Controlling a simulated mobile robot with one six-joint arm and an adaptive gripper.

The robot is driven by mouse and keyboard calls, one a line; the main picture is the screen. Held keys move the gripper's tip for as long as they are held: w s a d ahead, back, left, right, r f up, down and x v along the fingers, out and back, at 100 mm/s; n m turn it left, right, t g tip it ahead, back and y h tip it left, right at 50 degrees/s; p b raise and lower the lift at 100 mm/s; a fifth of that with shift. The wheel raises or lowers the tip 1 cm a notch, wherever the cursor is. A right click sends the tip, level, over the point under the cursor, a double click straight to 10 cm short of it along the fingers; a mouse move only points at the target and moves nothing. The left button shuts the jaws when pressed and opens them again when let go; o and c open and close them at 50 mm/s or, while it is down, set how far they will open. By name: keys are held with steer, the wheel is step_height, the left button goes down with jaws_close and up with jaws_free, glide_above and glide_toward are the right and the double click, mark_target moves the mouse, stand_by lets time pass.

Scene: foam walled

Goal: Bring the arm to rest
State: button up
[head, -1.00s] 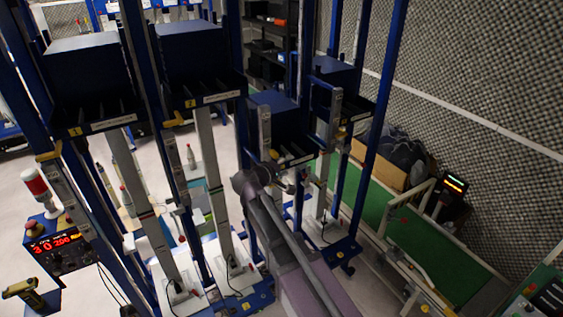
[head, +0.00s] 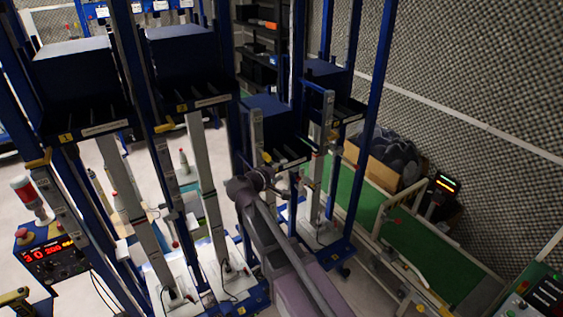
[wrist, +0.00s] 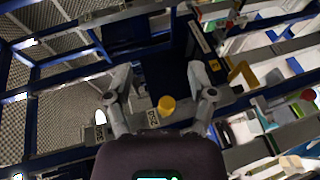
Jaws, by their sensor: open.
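My gripper (wrist: 160,85) shows in the wrist view with its two grey fingers spread apart and nothing between them. The fingers are too small and dark to make out there.
Blue rack uprights and dark blue bins (head: 272,115) stand close around my arm. A green conveyor (head: 425,250) runs at right, with a cardboard box (head: 400,165) behind it. A control box with red digits (head: 50,255) is at lower left. Pale floor shows between the uprights.

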steer(key=s+d+f+m+g+y+b, duration=0.2)
steer(key=s+d+f+m+g+b, duration=0.25)
steer(key=s+d+f+b, duration=0.6)
steer(key=s+d+f+m+g+y+b, duration=0.25)
steer(key=d+f+g, duration=0.4)
steer(key=f, duration=0.85)
steer(key=s+d+f+m+g+y+b, duration=0.1)
steer(key=s+d+f+m+y+b, duration=0.1)
steer(key=s+f, duration=0.5)
steer(key=s+d+y+b, duration=0.1)
steer(key=y+b, duration=0.1)
steer(key=b, duration=0.1)
steer(key=shift+d+m+b, duration=0.2)
steer(key=shift+m+b, duration=0.2)
steer(key=shift+f, duration=0.1)
steer(key=shift+c, duration=1)
steer(key=shift+a, duration=0.15)
